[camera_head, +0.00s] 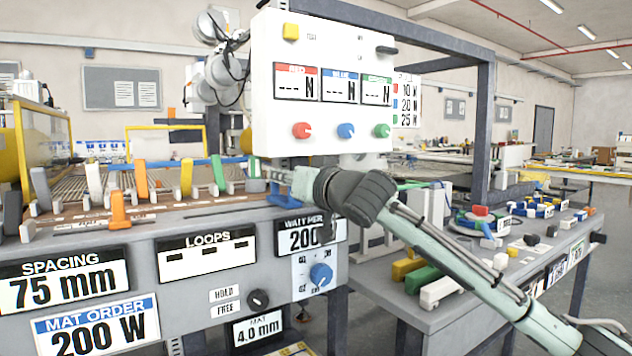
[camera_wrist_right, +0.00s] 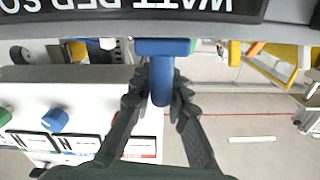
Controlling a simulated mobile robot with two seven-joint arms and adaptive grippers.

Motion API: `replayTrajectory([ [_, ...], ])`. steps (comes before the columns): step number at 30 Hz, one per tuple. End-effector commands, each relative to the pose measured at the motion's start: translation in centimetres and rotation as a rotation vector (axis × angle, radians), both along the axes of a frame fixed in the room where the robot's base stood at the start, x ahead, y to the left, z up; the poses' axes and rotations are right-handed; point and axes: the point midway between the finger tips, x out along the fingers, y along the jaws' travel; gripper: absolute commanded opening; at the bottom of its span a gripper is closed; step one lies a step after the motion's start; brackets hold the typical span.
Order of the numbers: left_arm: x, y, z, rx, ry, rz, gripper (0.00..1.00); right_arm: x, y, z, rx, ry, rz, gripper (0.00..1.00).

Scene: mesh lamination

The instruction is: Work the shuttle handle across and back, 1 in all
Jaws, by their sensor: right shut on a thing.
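The blue shuttle handle (camera_wrist_right: 161,85) stands between the two dark fingers of my right gripper (camera_wrist_right: 161,92) in the right wrist view. The fingers are closed on it from both sides. A wider blue block (camera_wrist_right: 162,47) joins the handle at the edge of the grey bench. In the head view my right gripper (camera_head: 276,176) reaches in from the right to the right end of the peg row, below the white control box. Its fingers hide most of the handle there; blue shuttle parts (camera_head: 283,200) show beneath. My left gripper is out of view.
Orange, yellow, white and green pegs (camera_head: 141,181) stand along the mat bed, with a blue strand along them. The white control box (camera_head: 322,85) hangs close above my right gripper. A side bench (camera_head: 420,318) carries colored blocks.

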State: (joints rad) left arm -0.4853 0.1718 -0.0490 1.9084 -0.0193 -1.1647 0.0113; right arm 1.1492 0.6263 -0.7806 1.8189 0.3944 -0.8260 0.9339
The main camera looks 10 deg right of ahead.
Motion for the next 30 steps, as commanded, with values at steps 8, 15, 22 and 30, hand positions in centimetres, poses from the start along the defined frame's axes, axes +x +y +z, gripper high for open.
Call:
replayTrajectory([
  [8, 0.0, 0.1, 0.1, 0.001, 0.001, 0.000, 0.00, -2.5, 7.4, -0.2, 0.005, 0.008, 0.011, 0.00],
  [15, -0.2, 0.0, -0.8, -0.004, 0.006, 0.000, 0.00, -4.6, 12.9, -0.2, 0.002, 0.008, 0.007, 0.00],
  [22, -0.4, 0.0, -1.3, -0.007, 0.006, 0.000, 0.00, -5.5, 15.5, -0.2, 0.000, 0.007, 0.002, 0.00],
  [30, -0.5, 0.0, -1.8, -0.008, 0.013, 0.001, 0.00, -5.8, 16.3, -0.3, -0.002, 0.008, 0.002, 0.00],
])
